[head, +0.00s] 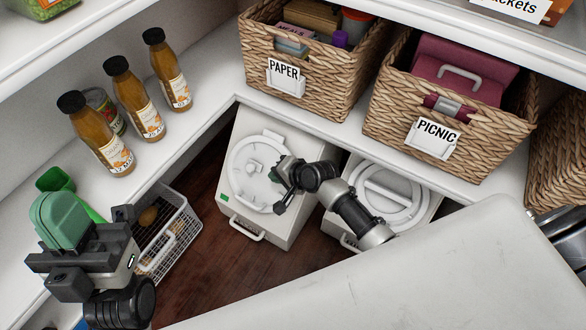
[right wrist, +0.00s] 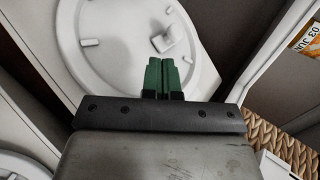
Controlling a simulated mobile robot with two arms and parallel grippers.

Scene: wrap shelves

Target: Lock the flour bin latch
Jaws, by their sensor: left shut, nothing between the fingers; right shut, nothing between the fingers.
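A white bin (head: 229,211) with a round lid (head: 245,187) stands on the floor below the corner shelf. No readable name shows on it, so I cannot tell for certain that it is the flour bin. A small raised knob or latch piece (head: 253,168) is on the lid, and it also shows in the right wrist view (right wrist: 170,38). My right gripper (head: 278,172) is shut and empty over the lid's right part; its green fingertips (right wrist: 160,62) point toward the knob, seemingly apart from it. My left gripper (head: 60,218) is shut and empty at the lower left, far from the bin.
A second white bin (head: 412,203) with a bar-handled round lid stands to the right, partly behind my right arm. A wire basket (head: 187,235) stands left. Bottles (head: 99,135) and PAPER (head: 330,93) and PICNIC (head: 398,105) baskets are on the shelf. Some brown floor (head: 225,270) is clear.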

